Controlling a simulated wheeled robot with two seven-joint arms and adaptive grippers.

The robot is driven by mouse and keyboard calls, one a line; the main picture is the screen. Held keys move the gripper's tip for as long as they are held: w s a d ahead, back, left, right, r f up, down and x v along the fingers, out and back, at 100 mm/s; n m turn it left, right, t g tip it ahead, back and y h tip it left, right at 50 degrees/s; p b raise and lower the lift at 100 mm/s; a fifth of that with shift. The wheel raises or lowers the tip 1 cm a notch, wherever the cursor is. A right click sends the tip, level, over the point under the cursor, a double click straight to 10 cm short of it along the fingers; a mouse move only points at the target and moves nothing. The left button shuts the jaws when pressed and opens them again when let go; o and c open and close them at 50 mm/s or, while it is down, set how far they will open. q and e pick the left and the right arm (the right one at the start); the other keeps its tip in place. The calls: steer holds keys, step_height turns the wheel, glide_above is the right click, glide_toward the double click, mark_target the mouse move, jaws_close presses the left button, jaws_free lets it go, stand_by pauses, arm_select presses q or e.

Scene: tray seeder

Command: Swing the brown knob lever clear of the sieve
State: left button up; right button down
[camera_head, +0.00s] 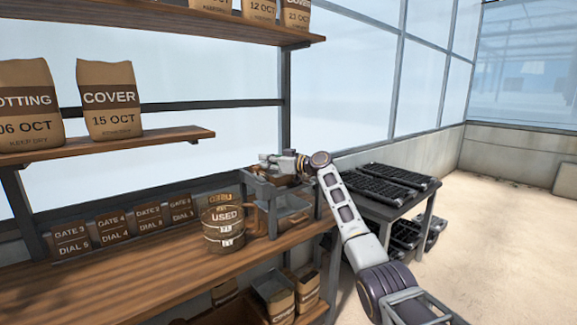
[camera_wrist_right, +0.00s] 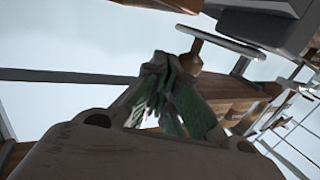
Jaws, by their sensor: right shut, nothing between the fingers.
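My right gripper (camera_head: 268,158) reaches in from the right over the top of the grey seeder (camera_head: 262,186) on the bench. In the right wrist view its green-padded fingers (camera_wrist_right: 168,75) are shut with nothing between them. A brown knob (camera_wrist_right: 190,63) shows just beside the fingertips, below a flat pale lever-like piece (camera_wrist_right: 222,43); I cannot tell whether the fingers touch the knob. The knob and the sieve cannot be made out in the head view, where the gripper and arm cover the seeder's top. My left gripper is not in view.
A bin marked USED (camera_head: 222,238) stands left of the seeder. Several gate and dial cards (camera_head: 110,222) line the back of the bench (camera_head: 130,268). Shelves with paper sacks (camera_head: 108,103) hang above. A table with black trays (camera_head: 385,185) stands to the right.

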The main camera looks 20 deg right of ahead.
steer(key=v, duration=1.1)
steer(key=shift+s+d, duration=0.25)
stand_by(0.5)
